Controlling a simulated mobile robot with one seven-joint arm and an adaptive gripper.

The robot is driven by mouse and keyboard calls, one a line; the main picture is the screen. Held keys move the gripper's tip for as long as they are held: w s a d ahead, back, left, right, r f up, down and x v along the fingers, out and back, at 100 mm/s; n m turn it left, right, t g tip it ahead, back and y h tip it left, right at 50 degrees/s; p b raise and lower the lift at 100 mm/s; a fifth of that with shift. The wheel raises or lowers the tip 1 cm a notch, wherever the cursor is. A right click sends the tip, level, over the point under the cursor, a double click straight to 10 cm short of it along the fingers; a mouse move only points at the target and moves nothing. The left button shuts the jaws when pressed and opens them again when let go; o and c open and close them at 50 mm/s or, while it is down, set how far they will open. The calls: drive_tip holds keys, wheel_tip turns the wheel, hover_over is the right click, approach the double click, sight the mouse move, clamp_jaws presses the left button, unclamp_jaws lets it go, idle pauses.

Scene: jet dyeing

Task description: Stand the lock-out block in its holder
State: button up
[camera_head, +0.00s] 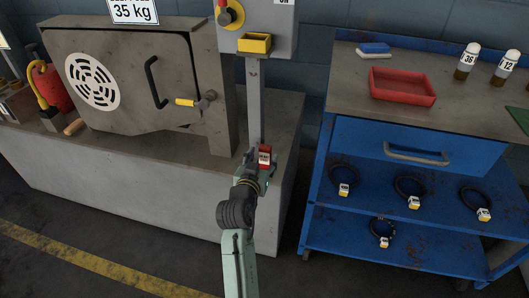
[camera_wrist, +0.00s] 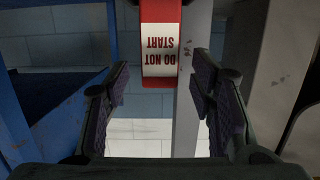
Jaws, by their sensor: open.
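The lock-out block (camera_head: 265,154) is red with a pale label and sits low by the foot of the grey post, above the plinth edge. In the wrist view the block (camera_wrist: 161,45) shows its label "DO NOT START" upside down. My gripper (camera_head: 252,165) is right at the block in the head view. In the wrist view my gripper (camera_wrist: 157,85) is open, with a finger on each side of the block and a visible gap to both. What the block rests on is hidden. A yellow open-topped box (camera_head: 255,43), apparently the holder, is on the grey control panel and looks empty.
The grey post (camera_head: 254,100) stands close behind the block. The machine (camera_head: 125,80) with its door handle is to the left. A blue cart (camera_head: 370,145) stands to the right, with a red tray (camera_head: 402,84) and bottles on top. The floor in front is clear.

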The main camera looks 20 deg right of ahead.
drive_tip(key=v, duration=0.8)
drive_tip(key=shift+s, duration=0.15)
drive_tip(key=shift+a, duration=0.15)
